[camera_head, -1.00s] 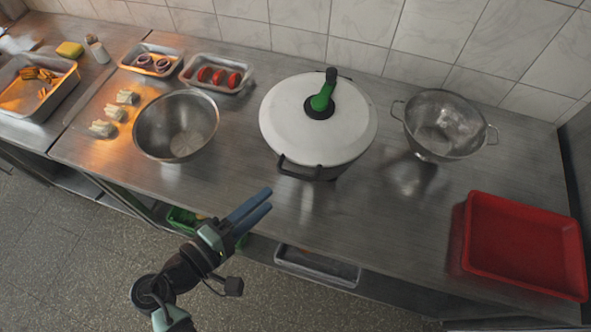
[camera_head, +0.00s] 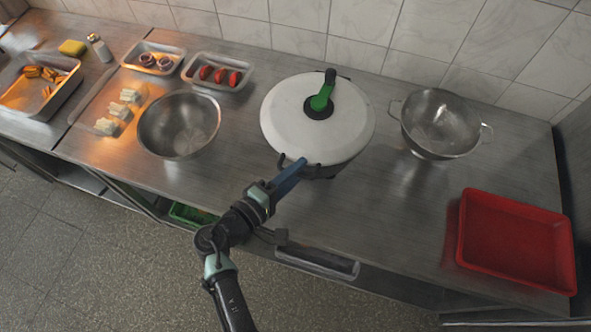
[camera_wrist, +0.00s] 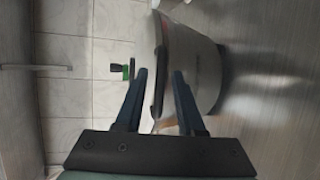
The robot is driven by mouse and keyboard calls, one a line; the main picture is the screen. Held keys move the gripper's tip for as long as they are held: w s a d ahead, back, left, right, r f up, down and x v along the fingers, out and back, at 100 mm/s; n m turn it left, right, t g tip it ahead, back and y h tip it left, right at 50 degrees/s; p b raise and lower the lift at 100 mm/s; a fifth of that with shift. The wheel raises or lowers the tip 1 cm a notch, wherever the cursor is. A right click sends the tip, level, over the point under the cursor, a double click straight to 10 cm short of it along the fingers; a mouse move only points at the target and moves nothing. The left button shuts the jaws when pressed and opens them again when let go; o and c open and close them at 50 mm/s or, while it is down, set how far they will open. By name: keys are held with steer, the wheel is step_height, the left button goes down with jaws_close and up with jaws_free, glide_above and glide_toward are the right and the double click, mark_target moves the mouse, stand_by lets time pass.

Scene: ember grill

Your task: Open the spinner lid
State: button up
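The salad spinner stands on the steel counter with its round white lid (camera_head: 290,125) on it. The lid carries a green and black crank (camera_head: 322,95), which also shows in the wrist view (camera_wrist: 123,69). A dark handle (camera_head: 330,172) juts from the spinner's near side, partly hidden by my gripper. My gripper (camera_head: 300,163) is at the lid's near left edge. In the wrist view my blue fingers (camera_wrist: 159,75) are apart, with the spinner's dark rim or handle showing between and beyond them. I cannot tell whether they touch it. The grey spinner body (camera_wrist: 198,65) lies beside the right finger.
A steel bowl (camera_head: 178,125) stands left of the spinner, a colander (camera_head: 440,125) to the right. A red tray (camera_head: 515,240) lies at the front right. Small trays of onion (camera_head: 152,58) and tomato (camera_head: 217,72) sit behind the bowl. The tiled wall closes the back.

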jaws_close()
stand_by(1.2)
